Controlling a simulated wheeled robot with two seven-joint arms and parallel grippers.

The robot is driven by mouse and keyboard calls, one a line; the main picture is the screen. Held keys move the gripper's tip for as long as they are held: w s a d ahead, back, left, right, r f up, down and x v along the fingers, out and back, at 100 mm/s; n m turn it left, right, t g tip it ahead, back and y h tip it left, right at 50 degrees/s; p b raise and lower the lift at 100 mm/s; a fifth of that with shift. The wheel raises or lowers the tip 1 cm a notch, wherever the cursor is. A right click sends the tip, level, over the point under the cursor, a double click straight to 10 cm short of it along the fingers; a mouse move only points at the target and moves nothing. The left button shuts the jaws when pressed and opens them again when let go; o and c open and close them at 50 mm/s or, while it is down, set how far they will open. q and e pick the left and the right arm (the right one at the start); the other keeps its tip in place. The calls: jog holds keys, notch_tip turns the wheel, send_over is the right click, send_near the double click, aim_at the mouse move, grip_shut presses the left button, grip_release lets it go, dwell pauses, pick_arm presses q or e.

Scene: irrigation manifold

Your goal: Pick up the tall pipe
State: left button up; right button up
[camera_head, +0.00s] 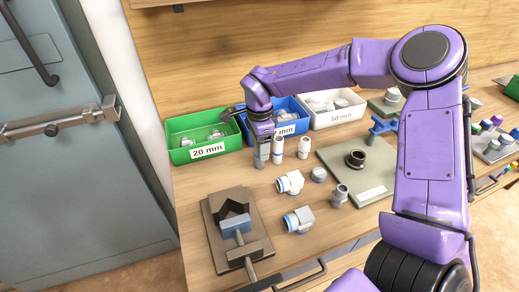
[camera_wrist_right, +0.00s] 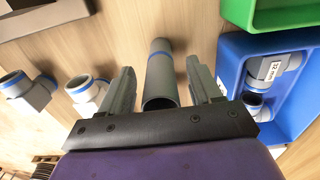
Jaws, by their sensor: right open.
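The tall pipe (camera_wrist_right: 160,78) is a grey tube with a blue band and an open end facing the wrist camera. In the right wrist view it shows between the two fingers of my right gripper (camera_wrist_right: 162,82), with a gap on each side. In the head view my right gripper (camera_head: 262,155) points down over the bench, in front of the blue bin. Its fingers are open and apart. Two light upright fittings stand just right of it; I cannot tell how far the fingers hide the pipe there. My left gripper is out of view.
A green bin (camera_head: 169,140), a blue bin (camera_wrist_right: 226,58) and a white bin (camera_head: 312,122) line the back. Blue-ringed fittings (camera_head: 290,183) lie in front. A vise (camera_head: 222,262) stands at front left, and a plate (camera_head: 374,178) with a dark ring lies to the right.

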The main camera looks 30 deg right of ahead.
jog(key=shift+w+f, duration=0.1)
jog(key=shift+f, duration=0.7)
jog(key=c, duration=1.1)
jog(key=shift+r, duration=0.15)
